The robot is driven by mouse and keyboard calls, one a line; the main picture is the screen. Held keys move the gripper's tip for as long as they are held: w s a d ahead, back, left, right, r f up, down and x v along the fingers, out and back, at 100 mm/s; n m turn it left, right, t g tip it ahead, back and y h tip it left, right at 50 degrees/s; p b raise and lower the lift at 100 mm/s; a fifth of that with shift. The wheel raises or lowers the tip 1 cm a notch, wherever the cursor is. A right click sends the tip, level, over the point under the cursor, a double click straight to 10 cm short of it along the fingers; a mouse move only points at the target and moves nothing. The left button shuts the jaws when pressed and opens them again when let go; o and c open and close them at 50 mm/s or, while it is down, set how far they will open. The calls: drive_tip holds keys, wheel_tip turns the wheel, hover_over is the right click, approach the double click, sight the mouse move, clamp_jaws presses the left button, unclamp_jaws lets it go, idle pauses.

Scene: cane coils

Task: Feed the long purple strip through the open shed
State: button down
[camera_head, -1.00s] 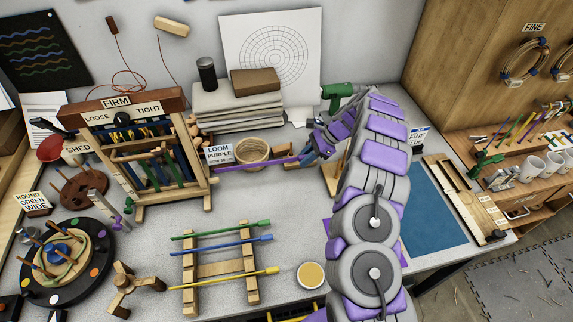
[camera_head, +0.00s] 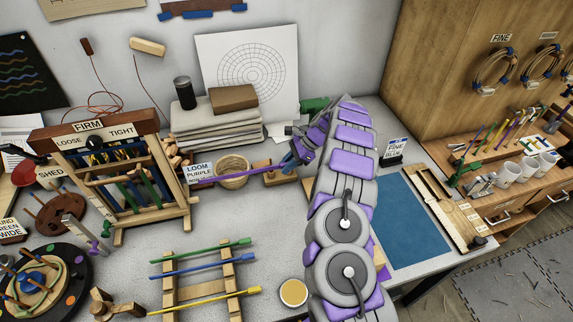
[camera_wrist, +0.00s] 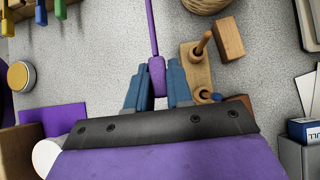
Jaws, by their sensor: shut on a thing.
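The long purple strip (camera_head: 238,176) runs roughly level from my gripper leftward to the loom's right side in the head view. Its thicker end (camera_wrist: 156,75) sits between the blue fingers of my gripper (camera_wrist: 156,88) in the wrist view, and the fingers are shut on it. My gripper (camera_head: 290,161) also shows in the head view, partly hidden by my arm. The wooden loom (camera_head: 120,182) stands at the left with green and blue warp strips. The strip's far tip is at or near the loom's right post; I cannot tell whether it is inside the shed.
A LOOM PURPLE sign (camera_head: 199,172) and a round basket (camera_head: 232,170) stand beside the strip. A wooden rack (camera_head: 228,267) with green, blue and yellow sticks lies in front. A peg block (camera_wrist: 197,65) is right of my gripper in the wrist view.

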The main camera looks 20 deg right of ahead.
sight(261, 169)
drive_tip(key=shift+r, duration=0.1)
drive_tip(key=shift+a+p, duration=0.85)
drive_tip(key=shift+a, duration=1.5)
drive_tip(key=shift+d+p, duration=0.1)
drive_tip(key=shift+p, duration=0.2)
drive_tip(key=shift+a, duration=0.2)
drive_tip(key=shift+s+a, duration=0.1)
drive_tip(key=shift+a, duration=0.45)
drive_tip(key=shift+a+p, duration=0.55)
drive_tip(key=shift+a, duration=1)
drive_tip(key=shift+a, duration=0.15)
drive_tip(key=shift+a+p, duration=0.6)
drive_tip(key=shift+a, duration=1.5)
